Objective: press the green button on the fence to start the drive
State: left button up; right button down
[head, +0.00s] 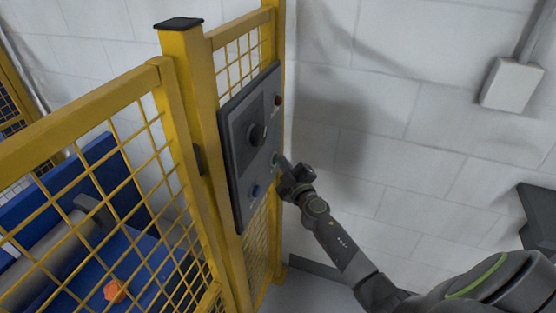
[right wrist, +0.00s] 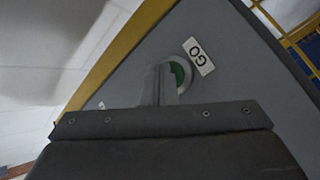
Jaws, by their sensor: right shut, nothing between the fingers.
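The grey control panel (head: 240,160) is mounted on the yellow fence. It carries a black rotary knob (head: 257,134), a red button (head: 278,100) and a blue button (head: 256,190). The green button (right wrist: 180,74) shows in the right wrist view beside a white GO label (right wrist: 198,57), partly hidden by my fingers. My right gripper (head: 281,162) is shut and empty, its tips at the panel's right part, over the green button. It also shows in the right wrist view (right wrist: 161,80); I cannot tell whether the tips touch the button. My left gripper is not in view.
The yellow mesh fence (head: 185,130) stands left of my right arm. Behind it are a blue machine with a grey roller (head: 45,257) and an orange part (head: 114,291).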

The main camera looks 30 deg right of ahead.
jog(key=shift+s+d, duration=0.55)
jog(key=shift+s, duration=0.1)
jog(key=s+d, duration=0.3)
jog(key=shift+s+d+b, duration=0.15)
jog(key=shift+s+b, duration=0.2)
jog(key=shift+s, duration=0.05)
dwell(0.8)
